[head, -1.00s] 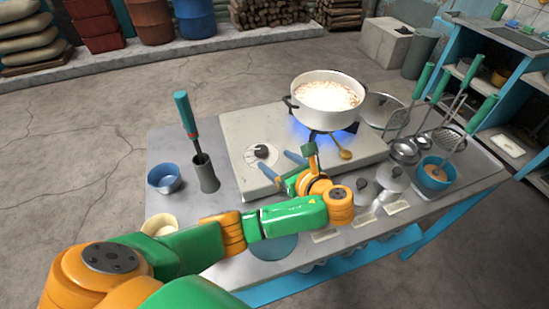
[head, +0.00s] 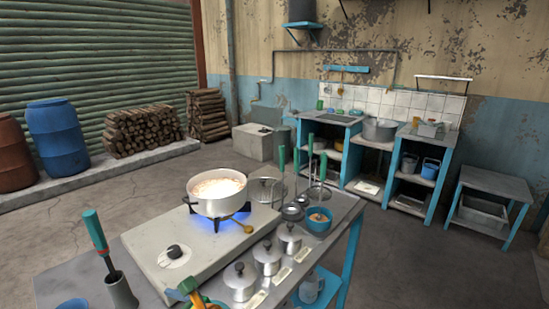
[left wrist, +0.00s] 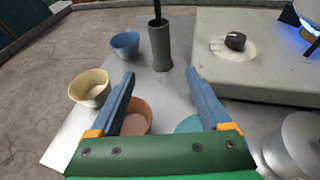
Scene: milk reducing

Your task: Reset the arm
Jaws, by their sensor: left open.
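My left gripper (left wrist: 160,74) is open and empty in the left wrist view, its two blue fingers spread above the table (left wrist: 170,95). A blue bowl (left wrist: 125,45) and a grey holder (left wrist: 159,47) stand beyond the fingertips. A cream bowl (left wrist: 90,88) is left of the left finger. An orange-brown bowl (left wrist: 136,117) and a teal round item (left wrist: 188,124) lie partly hidden below the fingers. In the head view only a small orange and green part of my left arm shows at the bottom edge. My right gripper is not in view.
A white pot (head: 217,192) of milk stands over a blue flame on the stove (head: 180,250). Shelves (head: 340,150) stand at the back; floor (head: 420,260) to the right is clear.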

